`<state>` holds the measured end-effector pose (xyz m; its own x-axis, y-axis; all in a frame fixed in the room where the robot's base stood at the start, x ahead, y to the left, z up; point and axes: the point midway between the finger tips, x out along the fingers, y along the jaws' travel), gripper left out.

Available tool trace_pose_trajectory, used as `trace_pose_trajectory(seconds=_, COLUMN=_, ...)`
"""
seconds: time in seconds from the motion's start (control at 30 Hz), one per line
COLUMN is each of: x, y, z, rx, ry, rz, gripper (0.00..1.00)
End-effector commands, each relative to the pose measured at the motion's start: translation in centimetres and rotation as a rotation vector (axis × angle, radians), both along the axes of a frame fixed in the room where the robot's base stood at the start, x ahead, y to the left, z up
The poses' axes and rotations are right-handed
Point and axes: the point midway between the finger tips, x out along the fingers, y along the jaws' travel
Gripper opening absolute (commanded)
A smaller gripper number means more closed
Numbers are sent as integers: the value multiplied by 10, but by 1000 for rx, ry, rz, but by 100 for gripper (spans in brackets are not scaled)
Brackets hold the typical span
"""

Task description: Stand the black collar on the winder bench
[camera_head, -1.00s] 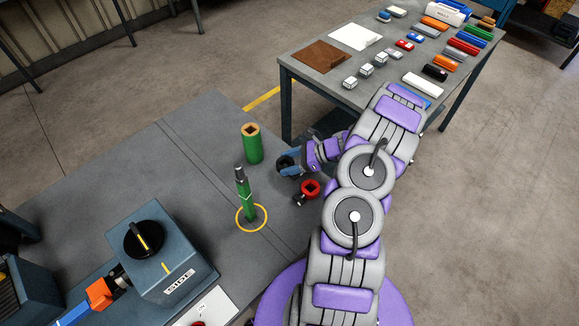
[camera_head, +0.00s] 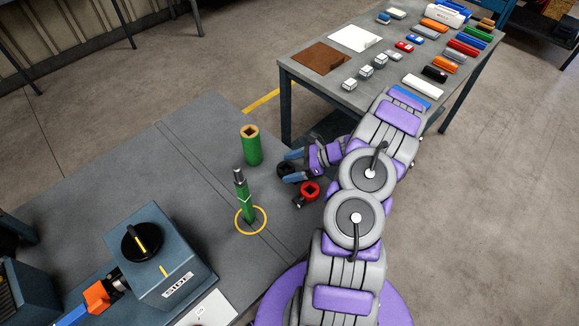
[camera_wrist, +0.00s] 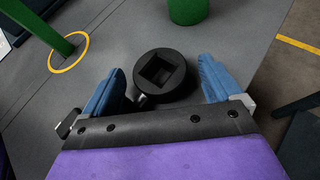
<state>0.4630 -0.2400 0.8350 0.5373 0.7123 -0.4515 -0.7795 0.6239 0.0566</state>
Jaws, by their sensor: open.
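The black collar (camera_wrist: 160,75) is a short round block with a square hole, seen in the wrist view between my blue fingertips. It shows partly in the head view (camera_head: 284,170), low at the near bench's right side, with my fingers over part of it. My gripper (camera_wrist: 158,82) is open around the collar, with a gap visible on each side. In the head view my gripper (camera_head: 291,166) reaches left from the arm. The near grey bench (camera_head: 120,190) carries the collar's neighbours; I cannot tell whether it is the winder bench.
A green collar (camera_head: 251,145) stands behind. A green post (camera_head: 246,200) rises inside a yellow ring. A blue-grey box (camera_head: 165,265) is at lower left. A second table (camera_head: 330,85) holds several small items.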

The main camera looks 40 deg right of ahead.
Motion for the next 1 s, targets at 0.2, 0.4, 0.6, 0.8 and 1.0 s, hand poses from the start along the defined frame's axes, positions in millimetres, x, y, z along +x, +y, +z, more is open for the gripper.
trace_pose_trajectory(seconds=0.2, x=-22, y=-31, z=21, rx=-1, ry=-3, rz=-4, gripper=92)
trace_pose_trajectory(seconds=0.4, x=-43, y=-58, z=38, rx=0, ry=0, rz=-2, gripper=92)
trace_pose_trajectory(seconds=0.6, x=-56, y=-75, z=48, rx=-3, ry=0, rz=-3, gripper=92)
trace_pose_trajectory(seconds=0.8, x=-50, y=-63, z=65, rx=-25, ry=-17, rz=60, gripper=92)
trace_pose_trajectory(seconds=1.0, x=-29, y=4, z=125, rx=-127, ry=-93, rz=306, gripper=92)
